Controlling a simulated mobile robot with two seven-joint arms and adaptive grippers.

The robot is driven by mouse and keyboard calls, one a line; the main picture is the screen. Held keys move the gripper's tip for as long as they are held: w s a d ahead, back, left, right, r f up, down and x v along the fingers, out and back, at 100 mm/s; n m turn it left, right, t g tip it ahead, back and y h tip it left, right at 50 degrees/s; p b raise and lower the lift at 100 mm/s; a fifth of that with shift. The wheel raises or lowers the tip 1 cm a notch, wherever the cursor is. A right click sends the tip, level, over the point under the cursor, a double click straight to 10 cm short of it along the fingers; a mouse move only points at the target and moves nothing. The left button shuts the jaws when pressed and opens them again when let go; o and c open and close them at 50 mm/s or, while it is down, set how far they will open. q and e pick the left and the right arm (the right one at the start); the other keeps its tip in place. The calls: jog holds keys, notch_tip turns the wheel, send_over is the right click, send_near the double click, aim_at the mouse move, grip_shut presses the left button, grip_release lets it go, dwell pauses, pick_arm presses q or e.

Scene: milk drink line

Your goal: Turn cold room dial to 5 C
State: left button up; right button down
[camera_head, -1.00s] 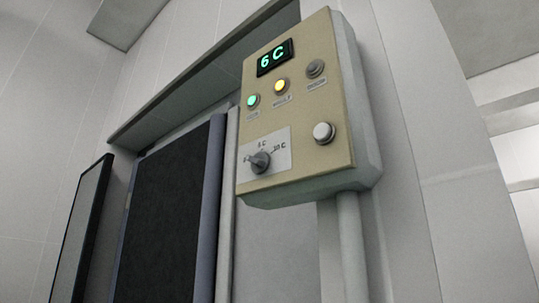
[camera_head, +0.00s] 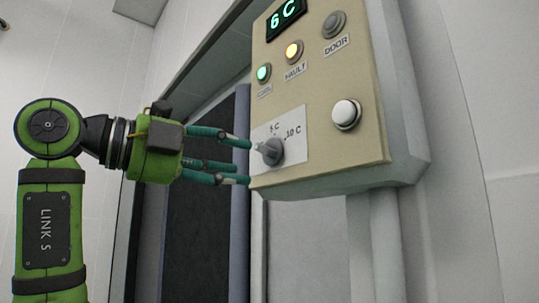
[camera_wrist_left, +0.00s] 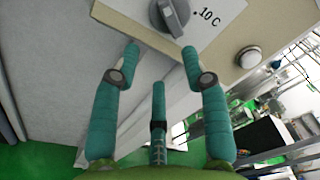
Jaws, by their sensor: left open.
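The cold room control panel (camera_head: 340,135) is a beige box on the wall. Its display (camera_head: 287,13) reads 6 C in green. The grey dial (camera_head: 271,151) sits on a white scale plate at the panel's lower left, with 5 C and 10 C marks visible. The dial also shows at the top of the left wrist view (camera_wrist_left: 170,16), beside the 10 C mark. My left gripper (camera_head: 248,162) is open, its teal fingers pointing at the dial from the left. In the left wrist view its fingertips (camera_wrist_left: 161,52) are spread just below the dial, apparently not gripping it. My right gripper is not in view.
A green lamp (camera_head: 264,73), an amber lamp (camera_head: 294,51) and a grey DOOR lamp (camera_head: 334,24) sit above the dial. A white button (camera_head: 346,114) is right of it. A dark door panel (camera_head: 205,220) stands behind my gripper. A conduit (camera_head: 384,245) runs below the box.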

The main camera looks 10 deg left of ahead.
aim_at(261, 153)
pick_arm(q)
jog(key=shift+n+t+y, duration=0.5)
jog(key=shift+t+y, duration=0.1)
jog(key=w+d+r+p, duration=0.2)
jog(key=p, duration=0.1)
jog(key=shift+w+d+r, duration=0.15)
jog(key=shift+w+r, duration=0.15)
jog(key=shift+r, duration=0.05)
jog(key=shift+w+d+f+p, duration=0.1)
jog(key=shift+w+d+p, duration=0.25)
jog(key=shift+w, duration=0.1)
jog(key=shift+a, duration=0.1)
grip_shut()
